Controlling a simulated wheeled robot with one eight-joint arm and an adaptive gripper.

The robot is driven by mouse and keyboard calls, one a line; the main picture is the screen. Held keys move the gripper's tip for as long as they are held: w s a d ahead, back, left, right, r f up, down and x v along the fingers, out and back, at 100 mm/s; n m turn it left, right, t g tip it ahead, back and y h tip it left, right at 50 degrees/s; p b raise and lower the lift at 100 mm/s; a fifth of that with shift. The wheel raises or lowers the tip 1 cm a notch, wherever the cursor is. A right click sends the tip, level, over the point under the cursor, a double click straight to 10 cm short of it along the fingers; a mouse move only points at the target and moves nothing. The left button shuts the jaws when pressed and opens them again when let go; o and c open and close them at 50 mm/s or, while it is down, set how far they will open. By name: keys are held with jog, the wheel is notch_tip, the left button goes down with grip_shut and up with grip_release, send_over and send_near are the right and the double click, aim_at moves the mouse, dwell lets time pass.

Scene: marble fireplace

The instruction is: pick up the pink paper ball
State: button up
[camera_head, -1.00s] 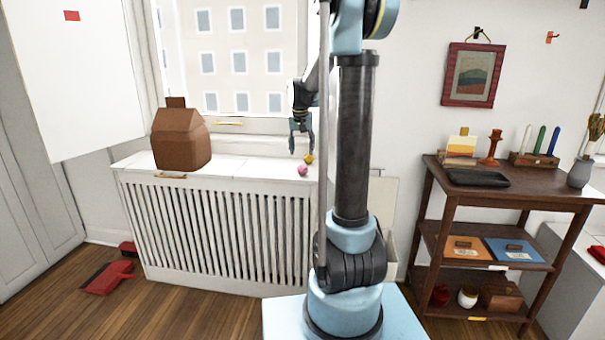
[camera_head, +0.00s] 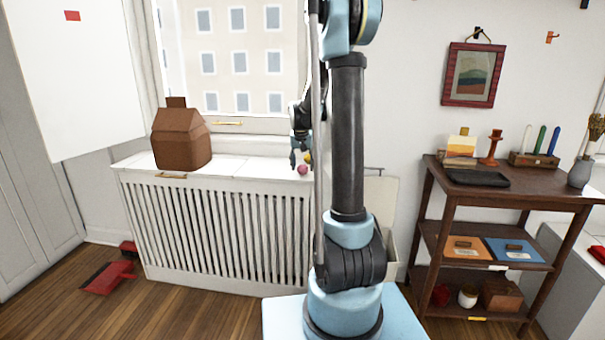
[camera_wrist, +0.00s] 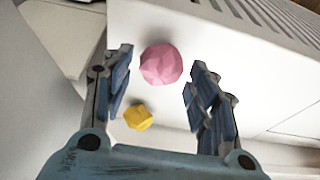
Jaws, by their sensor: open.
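The pink paper ball (camera_head: 303,169) sits on the white radiator cover's top near its right end. In the wrist view the pink paper ball (camera_wrist: 161,64) lies between the two open fingers, near their tips, with space on both sides. My gripper (camera_wrist: 160,80) is open and empty; in the head view my gripper (camera_head: 300,160) is low over the cover, just above and beside the ball. A yellow paper ball (camera_wrist: 138,116) lies close to the pink one, nearer the gripper's base in the wrist view. In the head view the yellow ball (camera_head: 308,157) is partly hidden.
The radiator cover (camera_head: 225,168) stands below the window. A brown house-shaped object (camera_head: 181,137) stands on its left part, with free surface between. A dark wooden shelf (camera_head: 505,185) with several items stands at the right. Red pieces (camera_head: 108,277) lie on the floor.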

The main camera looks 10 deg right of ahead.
jog(key=c, duration=0.5)
jog(key=shift+r, duration=0.1)
